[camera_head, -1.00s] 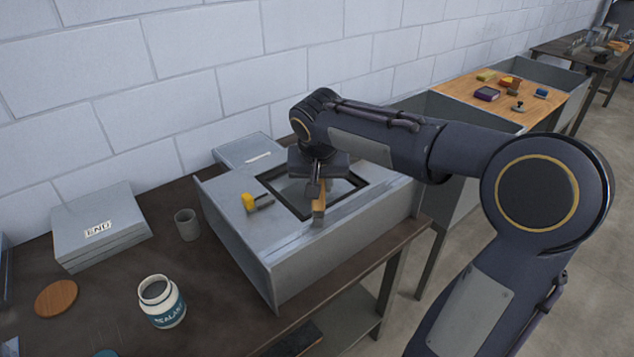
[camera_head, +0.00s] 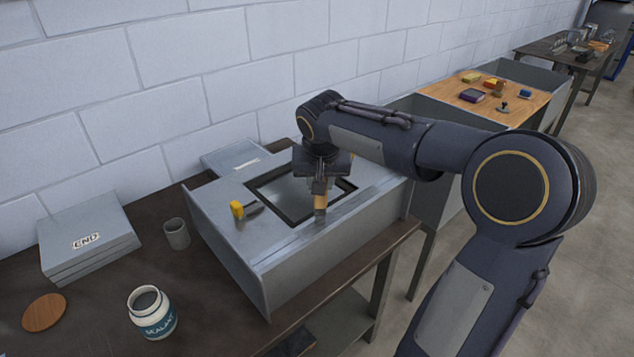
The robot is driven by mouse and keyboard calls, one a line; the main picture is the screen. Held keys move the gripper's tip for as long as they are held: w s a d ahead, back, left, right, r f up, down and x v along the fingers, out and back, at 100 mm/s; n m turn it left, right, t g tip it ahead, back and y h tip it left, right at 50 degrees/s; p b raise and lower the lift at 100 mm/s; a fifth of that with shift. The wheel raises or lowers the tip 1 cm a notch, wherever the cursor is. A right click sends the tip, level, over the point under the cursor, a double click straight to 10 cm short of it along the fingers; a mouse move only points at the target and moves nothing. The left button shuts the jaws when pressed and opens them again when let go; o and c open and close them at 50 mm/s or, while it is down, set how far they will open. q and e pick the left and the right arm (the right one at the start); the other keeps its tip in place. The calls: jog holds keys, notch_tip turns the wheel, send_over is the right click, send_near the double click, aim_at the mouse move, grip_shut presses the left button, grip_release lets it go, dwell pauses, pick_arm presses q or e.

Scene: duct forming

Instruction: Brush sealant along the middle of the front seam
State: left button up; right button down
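The grey sheet-metal duct (camera_head: 336,252) lies on the workbench with a dark-framed rectangular opening in its top. Its front seam (camera_head: 285,254) runs along the top's near edge. My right gripper (camera_head: 321,187) is above that edge, shut on a brush (camera_head: 320,206) with a tan lower part pointing down. The brush tip is at or just above the seam strip, near its middle; contact cannot be told. The white sealant jar (camera_head: 152,313) stands open on the bench at the lower left. My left gripper is not in view.
A yellow-ended tool (camera_head: 238,209) lies on the duct top left of the opening. A grey cup (camera_head: 176,233), stacked panels marked END (camera_head: 88,240) and a round wooden disc (camera_head: 44,312) are on the bench (camera_head: 215,318). A wooden board (camera_head: 455,92) with small items is behind right.

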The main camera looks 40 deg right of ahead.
jog(key=shift+d+f, duration=0.15)
jog(key=shift+d, duration=0.65)
jog(key=shift+d, duration=0.1)
jog(key=shift+d+p, duration=0.45)
jog(key=shift+d, duration=1)
jog(key=shift+w+r, duration=0.15)
jog(key=shift+r, duration=0.1)
jog(key=shift+a, duration=0.1)
jog(key=shift+a+f+b, duration=0.1)
jog(key=shift+a+b, duration=0.35)
jog(key=shift+a, duration=1.15)
